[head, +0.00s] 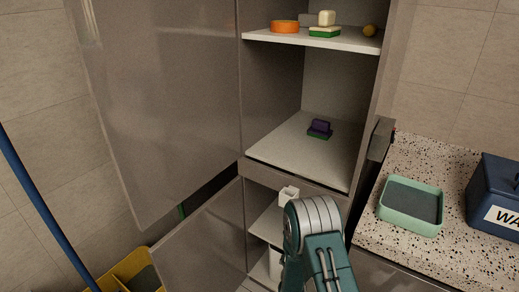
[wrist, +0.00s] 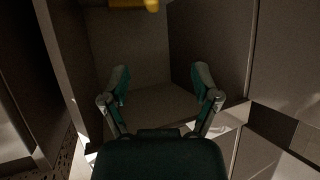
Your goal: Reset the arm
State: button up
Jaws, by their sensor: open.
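My gripper (wrist: 162,78) is open in the wrist view, its two fingers spread wide with nothing between them. Beyond the fingers is the dark inside of a cabinet compartment. In the head view my arm rises from the bottom edge in front of the tall cabinet (head: 371,95), beside the counter. The fingers cannot be made out there. The task names no other object.
The cabinet's doors stand open. The middle shelf (head: 285,140) bears a small purple and green item (head: 320,128). The upper shelf (head: 352,41) bears an orange round item (head: 285,26) and several others. A green tray (head: 411,233) and blue box (head: 494,194) stand on the right counter.

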jog(key=s+r+n+g+y, duration=0.1)
jog(key=s+r+g, duration=0.15)
jog(key=r, duration=1.15)
jog(key=s+r+g+y, duration=0.1)
jog(key=s+r+y, duration=0.15)
jog(key=r, duration=1.15)
jog(key=s+d+r+g, duration=0.1)
jog(key=s+r, duration=0.3)
jog(key=s, duration=0.5)
jog(key=s+d+r+n+g+h, duration=0.1)
jog(key=s+r, duration=0.3)
jog(key=s, duration=0.5)
jog(key=s+d+r+g, duration=0.1)
jog(key=s+r, duration=0.3)
jog(key=s, duration=0.6)
jog(key=shift+d+r, duration=0.3)
jog(key=shift+r, duration=0.05)
